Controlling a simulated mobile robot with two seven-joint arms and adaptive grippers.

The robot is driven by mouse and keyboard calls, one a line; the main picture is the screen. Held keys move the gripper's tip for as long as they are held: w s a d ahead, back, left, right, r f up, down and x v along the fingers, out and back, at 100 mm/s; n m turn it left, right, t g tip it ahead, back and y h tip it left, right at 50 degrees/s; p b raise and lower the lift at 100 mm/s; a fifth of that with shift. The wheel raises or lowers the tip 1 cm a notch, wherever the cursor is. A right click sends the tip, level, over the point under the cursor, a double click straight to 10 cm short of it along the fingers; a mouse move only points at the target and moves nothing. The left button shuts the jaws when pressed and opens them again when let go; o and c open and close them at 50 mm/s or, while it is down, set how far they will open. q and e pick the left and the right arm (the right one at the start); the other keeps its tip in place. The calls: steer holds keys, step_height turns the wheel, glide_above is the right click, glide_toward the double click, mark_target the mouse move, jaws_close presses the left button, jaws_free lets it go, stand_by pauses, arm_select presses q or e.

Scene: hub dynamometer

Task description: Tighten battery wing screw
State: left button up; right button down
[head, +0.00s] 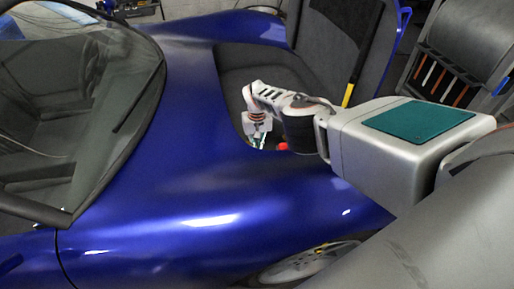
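The blue car (190,190) has an open compartment, dark inside (240,65). My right gripper (257,133) reaches in from the right and points down into the near corner of this compartment. Its fingertips are small and partly hidden by the bodywork edge, so I cannot tell if they are open or shut, or touching anything. A small red part (283,146) shows just right of the gripper, beside my arm. I cannot make out the battery or the wing screw; the arm and the compartment edge cover that spot. My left gripper is not in view.
The windscreen (75,110) is on the left and a front wheel (310,262) is below. A dark panel with a yellow-and-black bar (348,94) stands behind the compartment. A rack with several coloured-handled tools (440,78) is at the upper right. The compartment's far part looks empty.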

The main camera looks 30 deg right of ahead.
steer(key=shift+f, duration=0.1)
steer(key=c, duration=2.2)
jaws_free()
